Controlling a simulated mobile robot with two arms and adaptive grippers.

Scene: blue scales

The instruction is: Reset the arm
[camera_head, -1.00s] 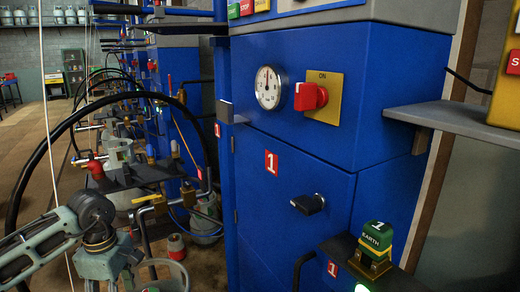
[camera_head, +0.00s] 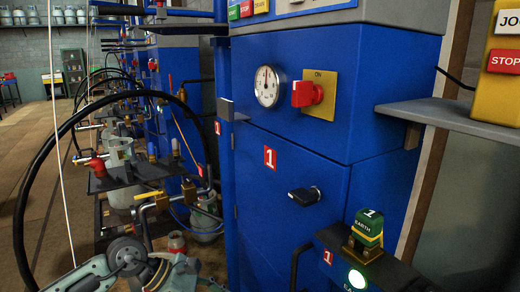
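Part of my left arm (camera_head: 125,258) comes in at the bottom left, with a grey-green link and a dark round joint. Its gripper is not visible; the arm runs out of the bottom edge. My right arm and gripper are not in view. The blue scale cabinet (camera_head: 290,160) fills the middle. It carries a round gauge (camera_head: 267,86), a red rotary switch (camera_head: 306,94) on a yellow plate marked ON, and a black door handle (camera_head: 304,196). A green EARTH clamp (camera_head: 367,233) marked 1 sits on a bracket at the right, above a lit green lamp (camera_head: 356,279).
A grey shelf (camera_head: 450,113) juts out at the right, below a yellow box with a red STOP button (camera_head: 503,62). Gas cylinders (camera_head: 121,160), a black hose loop (camera_head: 40,150) and pipes crowd the left. Open floor (camera_head: 35,150) lies at the far left.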

